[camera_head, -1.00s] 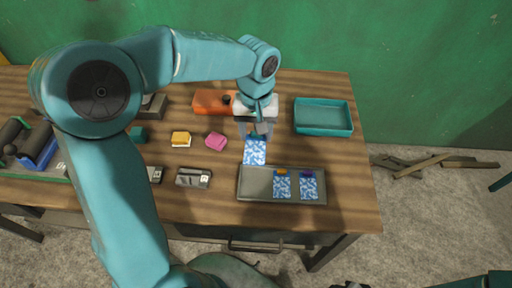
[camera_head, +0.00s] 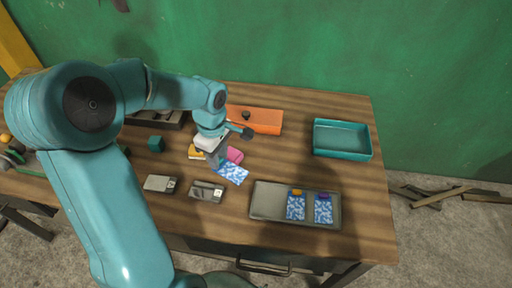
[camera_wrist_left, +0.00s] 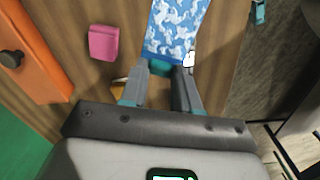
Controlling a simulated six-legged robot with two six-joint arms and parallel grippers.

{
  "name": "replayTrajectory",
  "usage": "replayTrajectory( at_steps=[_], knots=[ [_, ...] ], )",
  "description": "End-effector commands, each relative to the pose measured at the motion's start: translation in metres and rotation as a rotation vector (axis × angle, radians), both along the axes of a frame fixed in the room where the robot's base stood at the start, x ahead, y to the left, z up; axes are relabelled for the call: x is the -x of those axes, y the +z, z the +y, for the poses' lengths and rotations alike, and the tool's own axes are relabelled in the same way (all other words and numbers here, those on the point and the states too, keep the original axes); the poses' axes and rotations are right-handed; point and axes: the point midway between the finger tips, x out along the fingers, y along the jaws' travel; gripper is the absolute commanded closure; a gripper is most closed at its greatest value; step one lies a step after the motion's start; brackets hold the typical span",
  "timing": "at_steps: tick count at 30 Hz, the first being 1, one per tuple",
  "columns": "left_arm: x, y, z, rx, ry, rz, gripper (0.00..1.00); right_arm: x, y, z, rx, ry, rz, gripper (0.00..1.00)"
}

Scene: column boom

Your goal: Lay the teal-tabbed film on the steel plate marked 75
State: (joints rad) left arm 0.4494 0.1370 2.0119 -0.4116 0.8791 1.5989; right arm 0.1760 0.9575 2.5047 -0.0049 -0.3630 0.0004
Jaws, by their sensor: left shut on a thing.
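The blue-and-white patterned film (camera_head: 232,174) hangs from my left gripper (camera_head: 216,163), which is shut on its teal tab. In the left wrist view the film (camera_wrist_left: 176,28) reaches away from the fingers (camera_wrist_left: 160,80), with a strip of teal between them. Two grey steel plates with small white labels lie on the table, one at the left (camera_head: 158,184) and one nearer the film (camera_head: 205,192). I cannot read their numbers. The film is to the upper right of the nearer plate and apart from it. My right gripper is not in view.
A grey tray (camera_head: 270,214) at the right holds an orange-tabbed film (camera_head: 296,207) and a purple-tabbed film (camera_head: 323,210). A pink block (camera_head: 235,155), a yellow block (camera_head: 195,152), an orange box (camera_head: 262,121) and an empty teal bin (camera_head: 342,153) stand behind.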

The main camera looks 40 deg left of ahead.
Motion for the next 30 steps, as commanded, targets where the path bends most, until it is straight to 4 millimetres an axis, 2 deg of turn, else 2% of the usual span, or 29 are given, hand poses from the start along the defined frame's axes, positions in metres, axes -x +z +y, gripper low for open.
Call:
replayTrajectory(
  at_steps=[1,3,6,9,17,30],
  knots=[
    [0.019,-0.008,0.016,0.0,0.064,0.003,1.0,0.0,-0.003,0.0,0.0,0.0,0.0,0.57],
    [0.04,-0.014,0.032,-0.001,0.133,0.002,1.0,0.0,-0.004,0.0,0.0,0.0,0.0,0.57],
    [0.061,-0.019,0.051,-0.001,0.208,0.0,1.0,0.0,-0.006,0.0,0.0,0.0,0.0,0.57],
    [0.073,-0.021,0.062,-0.001,0.252,-0.001,1.0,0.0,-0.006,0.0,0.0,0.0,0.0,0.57],
    [0.079,-0.03,0.066,0.0,0.269,-0.001,1.0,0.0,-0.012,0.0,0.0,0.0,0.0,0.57],
    [0.079,-0.073,0.066,0.001,0.267,0.0,1.0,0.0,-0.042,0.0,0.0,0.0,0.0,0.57]
  ],
)
